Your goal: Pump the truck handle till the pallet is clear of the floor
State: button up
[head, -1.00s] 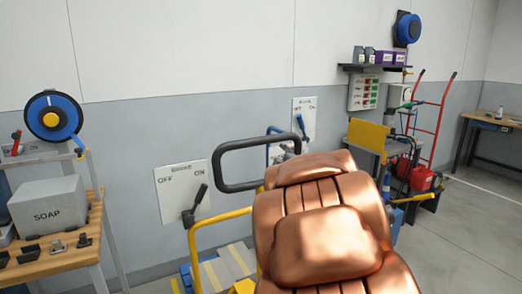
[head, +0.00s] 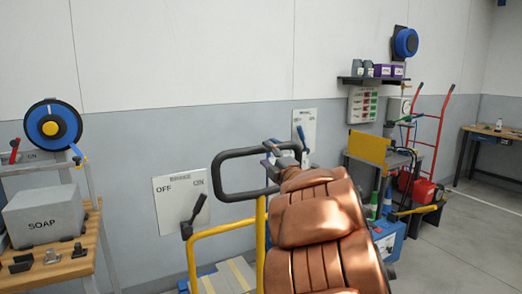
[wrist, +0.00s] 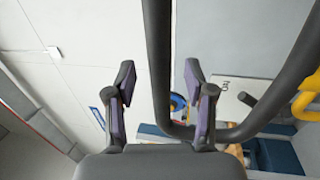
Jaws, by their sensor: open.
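The truck handle is a black rounded loop (head: 218,177), upright in the head view. My gripper (wrist: 160,78) is open, its two dark, purple-padded fingers apart. In the wrist view one dark bar of the handle (wrist: 159,60) runs between the fingers, then bends right below the right finger; I cannot tell how deep it sits. In the head view my copper-covered arm ends at the loop's right side and the fingers are hard to make out. I cannot make out the pallet for certain; my arm hides much of the floor there.
A yellow tube frame (head: 225,228) stands below and beside the handle. An OFF/ON lever panel (head: 178,205) is on the wall behind. A bench with a grey SOAP box (head: 43,217) is at left.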

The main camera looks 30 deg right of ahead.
aim_at(264, 151)
jog(key=shift+x, duration=2.2)
grip_shut()
